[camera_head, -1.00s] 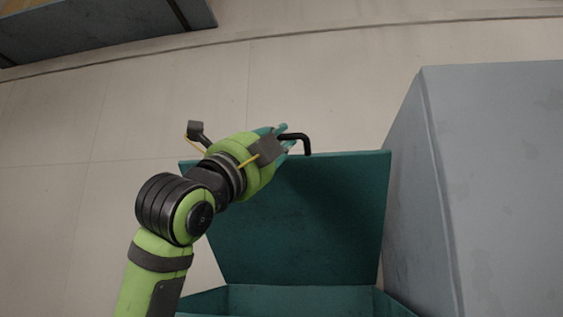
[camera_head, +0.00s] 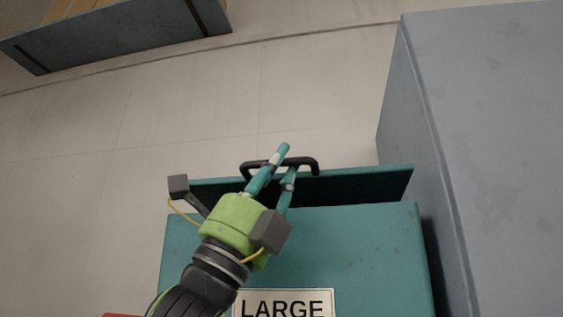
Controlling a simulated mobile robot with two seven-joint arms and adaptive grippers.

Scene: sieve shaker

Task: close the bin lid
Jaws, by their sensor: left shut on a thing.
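The teal bin (camera_head: 365,260) stands at bottom centre, with a white label reading LARGE on it. Its lid (camera_head: 375,185) shows as a narrow, foreshortened strip beyond it, with a dark face below the lit edge. The lid is still open; its exact angle is hard to tell. A black bar handle (camera_head: 313,163) stands at the lid's far edge. My left gripper (camera_head: 286,162) reaches over the bin from the bottom left, and its teal fingers are shut on the handle. My right gripper is not in view.
A large grey block (camera_head: 490,130) stands close along the bin's right side. Bare tiled floor (camera_head: 90,180) lies to the left and beyond the bin. A grey-sided container (camera_head: 130,38) is at the top left. A bit of something red (camera_head: 122,315) shows at the bottom left.

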